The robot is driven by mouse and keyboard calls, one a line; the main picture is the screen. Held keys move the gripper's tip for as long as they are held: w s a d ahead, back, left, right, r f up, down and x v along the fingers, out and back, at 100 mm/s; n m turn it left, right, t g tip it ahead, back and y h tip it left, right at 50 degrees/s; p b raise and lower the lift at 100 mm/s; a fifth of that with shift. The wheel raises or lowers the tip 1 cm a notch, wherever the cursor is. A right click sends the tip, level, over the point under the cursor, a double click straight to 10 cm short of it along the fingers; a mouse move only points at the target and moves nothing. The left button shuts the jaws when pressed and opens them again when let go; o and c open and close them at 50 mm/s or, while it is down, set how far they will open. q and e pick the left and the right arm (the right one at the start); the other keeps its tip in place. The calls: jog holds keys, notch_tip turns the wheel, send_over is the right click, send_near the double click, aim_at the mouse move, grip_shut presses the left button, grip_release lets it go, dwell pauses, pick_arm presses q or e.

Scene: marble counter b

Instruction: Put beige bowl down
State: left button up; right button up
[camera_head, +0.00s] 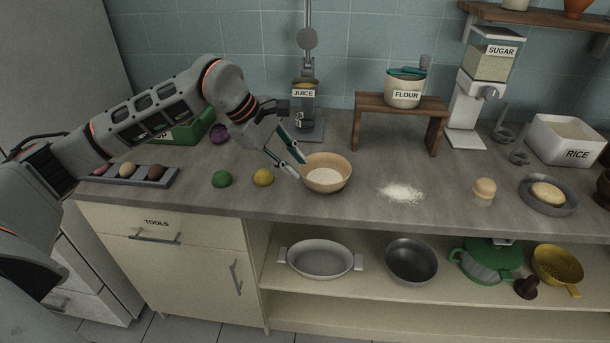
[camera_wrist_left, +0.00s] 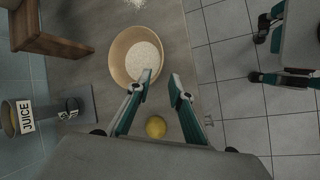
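The beige bowl (camera_head: 335,186) stands upright on the grey counter (camera_head: 290,203) and holds a white, grainy filling. It also shows in the left wrist view (camera_wrist_left: 118,55). My left gripper (camera_head: 301,168) is at the bowl's left rim, pointing down. In the left wrist view its two fingers (camera_wrist_left: 163,82) are spread with a clear gap. One fingertip overlaps the bowl's rim and the other is outside it. Whether a finger touches the rim cannot be told.
A yellow ball (camera_head: 263,177) and a green ball (camera_head: 221,179) lie left of the bowl. White powder (camera_head: 401,193) lies to its right. The juice dispenser (camera_head: 305,105) and a wooden stand (camera_head: 437,126) with the flour pot (camera_head: 404,92) are behind. The counter's front edge is close.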

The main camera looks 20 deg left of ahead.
pick_arm(q)
jog(key=s+d+n+h, duration=0.3)
jog(key=d+n+h, duration=0.15)
jog(key=d, duration=0.25)
jog(key=s+d+n+t+h, duration=0.1)
jog(key=s+d+n+h, duration=0.35)
jog(key=d, duration=0.35)
jog(key=s+d+n+h, duration=0.3)
jog(key=d+n+h, duration=0.15)
jog(key=d, duration=0.25)
jog(key=w+a+f+n+t+y, duration=0.1)
jog(key=a+f+n+t+y, duration=0.5)
jog(key=n, duration=0.7)
jog(key=a+f+n+t+y, duration=0.3)
jog(key=f+n+t+y, duration=0.15)
jog(key=f+n, duration=0.65)
jog(key=s+a+f+n+g+y, duration=0.2)
jog(key=s+a+f+n, duration=0.1)
jog(key=s+f+n, duration=0.4)
jog(key=s+a+f+n+g+y, duration=0.3)
jog(key=s+f+n, duration=0.4)
jog(key=f, duration=0.4)
jog(key=shift+s+a, duration=0.3)
jog(key=shift+s, duration=0.4)
